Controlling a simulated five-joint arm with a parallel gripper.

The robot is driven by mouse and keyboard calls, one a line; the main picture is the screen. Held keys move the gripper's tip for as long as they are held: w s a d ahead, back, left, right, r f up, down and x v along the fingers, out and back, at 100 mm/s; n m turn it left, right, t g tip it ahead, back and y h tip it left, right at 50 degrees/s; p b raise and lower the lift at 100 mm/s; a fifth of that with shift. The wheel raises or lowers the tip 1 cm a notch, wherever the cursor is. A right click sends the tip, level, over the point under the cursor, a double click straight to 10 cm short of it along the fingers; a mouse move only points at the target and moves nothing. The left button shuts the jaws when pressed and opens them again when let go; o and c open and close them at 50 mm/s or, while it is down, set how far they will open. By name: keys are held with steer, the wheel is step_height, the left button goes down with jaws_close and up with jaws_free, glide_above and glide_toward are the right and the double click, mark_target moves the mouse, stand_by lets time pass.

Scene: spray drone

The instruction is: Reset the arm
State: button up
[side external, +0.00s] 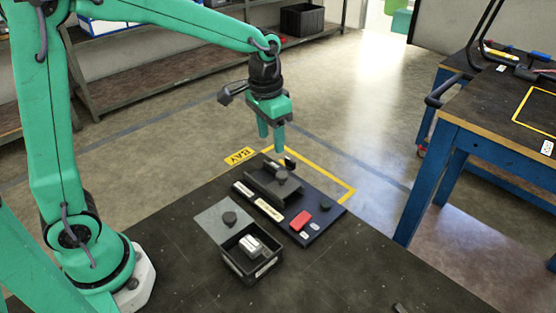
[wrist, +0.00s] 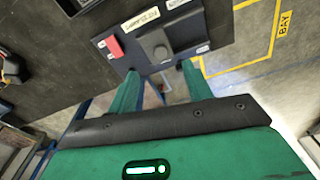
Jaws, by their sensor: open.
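My gripper (side external: 272,141) is open and empty, with its green fingers pointing down above the far end of a dark board on the black table. In the wrist view, my gripper (wrist: 161,70) shows two separated fingers with nothing between them. The board (side external: 325,190) holds a black channel-shaped part (side external: 270,188) with a round knob and a red block (side external: 300,221). The red block also shows in the wrist view (wrist: 115,47). My gripper appears apart from all of these.
Yellow lines marked BAY (side external: 240,156) lie beyond. A blue-legged workbench (side external: 450,150) stands at right. The table's front is mostly clear.

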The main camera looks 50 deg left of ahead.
steer(key=s+a+r+n+t, duration=0.1)
steer(key=s+a+r+t, duration=0.1)
steer(key=s, duration=0.7)
steer(key=s+a+r+n+t, duration=0.1)
steer(key=s+r, duration=0.3)
steer(key=s, duration=0.5)
steer(key=shift+s+a+r+t, duration=0.2)
steer(key=shift+s+a+t, duration=0.15)
steer(key=shift+a+t, duration=0.55)
